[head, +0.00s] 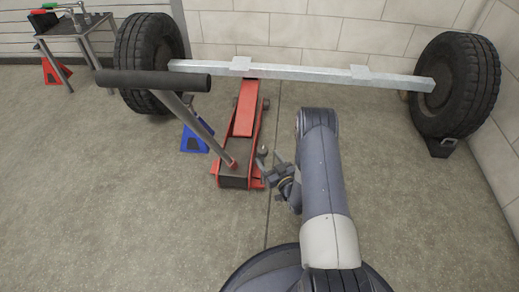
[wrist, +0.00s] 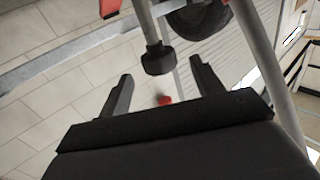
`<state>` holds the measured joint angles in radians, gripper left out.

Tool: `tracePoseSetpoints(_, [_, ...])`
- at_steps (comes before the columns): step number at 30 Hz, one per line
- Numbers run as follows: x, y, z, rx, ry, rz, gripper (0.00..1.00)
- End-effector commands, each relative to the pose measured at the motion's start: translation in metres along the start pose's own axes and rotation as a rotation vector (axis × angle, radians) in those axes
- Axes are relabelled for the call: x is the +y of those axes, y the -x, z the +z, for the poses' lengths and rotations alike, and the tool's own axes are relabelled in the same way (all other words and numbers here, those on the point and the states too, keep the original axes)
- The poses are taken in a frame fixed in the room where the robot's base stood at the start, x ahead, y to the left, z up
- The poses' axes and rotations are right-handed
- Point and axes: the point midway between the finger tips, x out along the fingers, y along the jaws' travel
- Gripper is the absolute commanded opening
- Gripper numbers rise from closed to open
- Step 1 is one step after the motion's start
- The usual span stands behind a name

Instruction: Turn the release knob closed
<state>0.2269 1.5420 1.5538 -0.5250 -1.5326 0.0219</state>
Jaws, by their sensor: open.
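The release knob (wrist: 157,60) is a dark ribbed knob on a grey shaft in the wrist view. It appears near the line between my fingertips, towards their far ends; I cannot tell whether they touch it. My gripper (wrist: 160,68) is open, with one finger on each side of the knob in the picture. In the head view my gripper (head: 273,168) is low beside the rear right of the red floor jack (head: 244,120). The knob is small and hard to separate from my fingers there. The jack's handle (head: 190,117) leans up to the left.
A trailer axle (head: 300,73) with a left wheel (head: 150,55) and right wheel (head: 455,85) spans the back. A blue jack stand (head: 195,137) is left of the jack. A tool cart (head: 75,35) stands back left. Floor to the right is clear.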

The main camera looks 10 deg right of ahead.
Motion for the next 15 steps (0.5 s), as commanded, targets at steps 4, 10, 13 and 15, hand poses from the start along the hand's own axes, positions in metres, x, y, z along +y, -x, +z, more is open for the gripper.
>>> tracePoseSetpoints(4, [0.0,-0.031,0.003,0.003,0.002,-0.001,0.63])
tracePoseSetpoints(10, [0.0,-0.059,0.002,0.002,0.001,0.0,0.63])
tracePoseSetpoints(13, [0.0,-0.067,0.001,0.0,-0.001,0.001,0.63])
tracePoseSetpoints(15, [0.0,-0.069,0.001,0.0,-0.001,0.001,0.63])
